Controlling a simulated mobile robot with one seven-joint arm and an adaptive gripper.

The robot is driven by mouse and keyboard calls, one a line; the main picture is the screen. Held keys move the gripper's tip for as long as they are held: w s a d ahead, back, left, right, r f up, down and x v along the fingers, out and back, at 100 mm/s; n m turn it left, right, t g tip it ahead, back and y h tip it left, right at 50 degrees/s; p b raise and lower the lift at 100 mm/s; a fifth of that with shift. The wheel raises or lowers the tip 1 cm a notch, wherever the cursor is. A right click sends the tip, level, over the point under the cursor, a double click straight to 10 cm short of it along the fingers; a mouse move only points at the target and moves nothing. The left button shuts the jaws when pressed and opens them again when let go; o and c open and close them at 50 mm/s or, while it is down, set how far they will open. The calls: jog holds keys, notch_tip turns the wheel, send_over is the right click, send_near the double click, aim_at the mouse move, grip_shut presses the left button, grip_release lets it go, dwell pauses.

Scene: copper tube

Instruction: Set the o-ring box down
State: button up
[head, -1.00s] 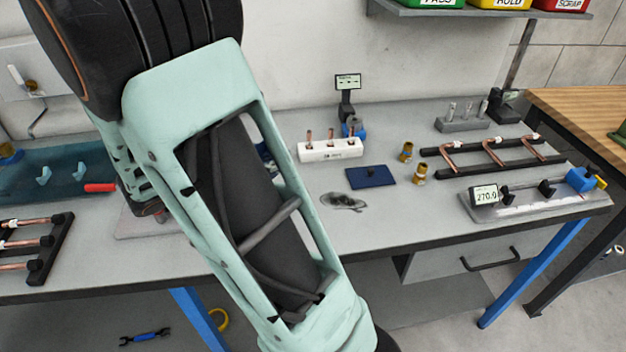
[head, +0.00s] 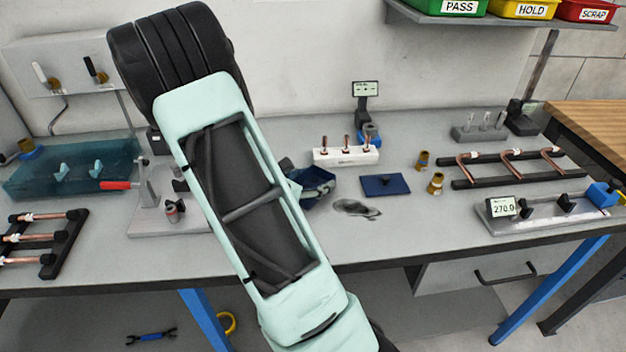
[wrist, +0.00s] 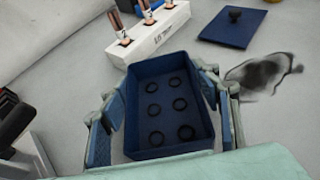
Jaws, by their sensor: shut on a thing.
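The o-ring box (wrist: 165,70) is an open dark blue tray with several black o-rings on its floor. My gripper (wrist: 165,100) is shut on it, with a finger on each of its left and right sides in the wrist view. In the head view the box (head: 314,186) shows partly to the right of my arm, which hides the rest of it. It is at or close above the grey bench (head: 345,240); I cannot tell if its bottom touches.
A white block (head: 346,157) with copper pieces stands just behind the box. Brass fittings (head: 435,184) stand farther right. A grey fixture (head: 150,190) stands left of my arm.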

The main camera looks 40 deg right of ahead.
jog(key=shift+f, duration=0.15)
jog(key=o, duration=1.2)
jog(key=shift+r, duration=0.2)
jog(key=v, duration=1.2)
jog(key=shift+f, duration=0.1)
